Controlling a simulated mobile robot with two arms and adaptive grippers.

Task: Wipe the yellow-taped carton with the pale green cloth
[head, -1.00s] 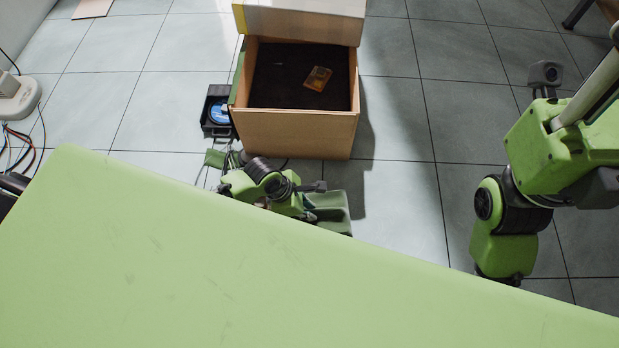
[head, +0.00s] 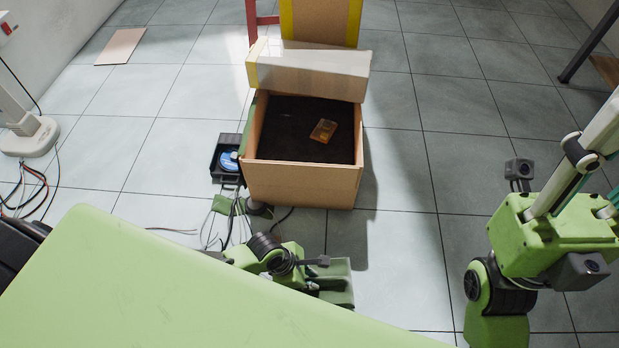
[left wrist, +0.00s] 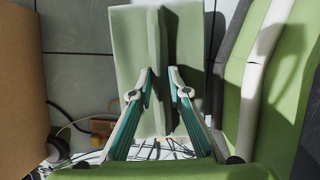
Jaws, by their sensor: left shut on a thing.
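A tan carton with yellow tape down both sides (head: 320,22) stands at the top of the head view, its upper part cut off. My left gripper (head: 318,278) is low in the middle of the head view, nearer to me than the wooden box and well apart from the carton. It is shut on the pale green cloth (head: 338,291). In the left wrist view the cloth (left wrist: 128,45) has a raised fold pinched between the two fingertips (left wrist: 161,78). My right arm is at the right; its gripper is out of view.
An open wooden box (head: 300,187) with a dark inside holds a small orange packet (head: 323,130). A pale box (head: 312,72) lies between it and the carton. A black tray (head: 226,160) and loose cables (head: 232,218) lie at its left. Floor on the right is clear.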

